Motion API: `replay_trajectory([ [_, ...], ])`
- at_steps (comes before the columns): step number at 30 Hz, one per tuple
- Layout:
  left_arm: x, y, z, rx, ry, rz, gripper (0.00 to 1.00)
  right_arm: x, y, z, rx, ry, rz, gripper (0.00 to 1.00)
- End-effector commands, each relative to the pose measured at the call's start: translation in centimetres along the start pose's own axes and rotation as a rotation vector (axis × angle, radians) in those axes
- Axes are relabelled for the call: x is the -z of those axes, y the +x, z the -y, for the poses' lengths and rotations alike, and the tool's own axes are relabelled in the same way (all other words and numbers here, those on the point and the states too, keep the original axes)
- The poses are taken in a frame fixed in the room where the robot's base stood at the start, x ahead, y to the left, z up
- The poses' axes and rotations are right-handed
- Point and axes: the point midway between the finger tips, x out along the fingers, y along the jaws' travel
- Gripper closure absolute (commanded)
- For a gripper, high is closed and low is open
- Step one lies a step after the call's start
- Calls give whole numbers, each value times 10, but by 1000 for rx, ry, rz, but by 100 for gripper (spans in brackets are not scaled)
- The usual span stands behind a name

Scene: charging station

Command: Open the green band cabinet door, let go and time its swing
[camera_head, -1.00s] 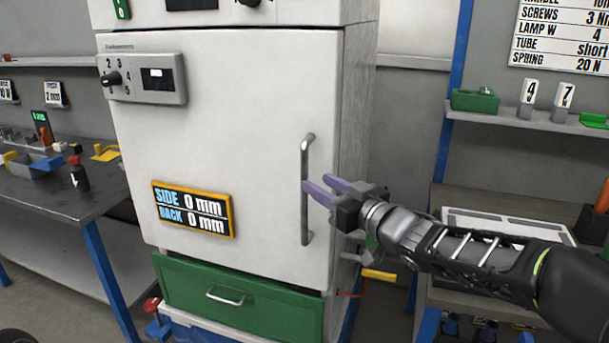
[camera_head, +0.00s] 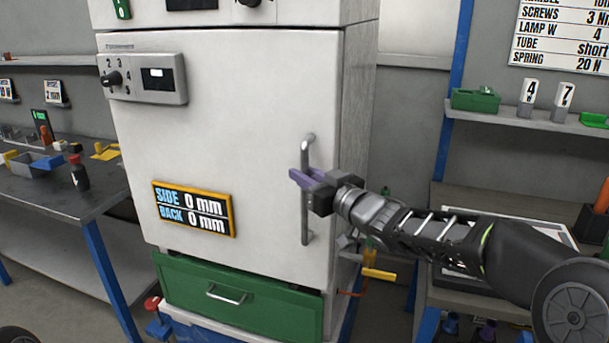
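A tall white cabinet door (camera_head: 240,120) fills the middle of the head view and is closed. A vertical grey bar handle (camera_head: 305,222) is on its right side. A green drawer front (camera_head: 190,281) lies below the door. My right gripper (camera_head: 300,168) is at the handle, with its purple fingers overlapping the bar near mid-height. Whether the fingers are closed on the bar cannot be told. A yellow-framed sign (camera_head: 193,209) on the door reads SIDE 0 mm, BACK 0 mm. My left gripper is not in view.
A control panel (camera_head: 142,78) with a knob and small display is on the door's upper left. A workbench (camera_head: 75,207) with small parts stands at left. Shelves (camera_head: 560,125) with numbered tags and a green box (camera_head: 475,100) stand at right. A yellow lever (camera_head: 379,274) juts out beside the cabinet.

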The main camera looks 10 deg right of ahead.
Motion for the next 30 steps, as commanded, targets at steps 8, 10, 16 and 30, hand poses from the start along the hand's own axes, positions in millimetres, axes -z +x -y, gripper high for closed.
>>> replay_trajectory([
  [8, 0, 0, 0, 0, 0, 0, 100, 0, 0, 0, 0, 0, 0, 100],
  [10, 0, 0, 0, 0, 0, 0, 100, 0, 0, 0, 0, 0, 0, 100],
  [16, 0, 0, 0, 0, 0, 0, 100, 0, 0, 0, 0, 0, 0, 100],
  [30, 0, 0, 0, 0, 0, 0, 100, 0, 0, 0, 0, 0, 0, 100],
])
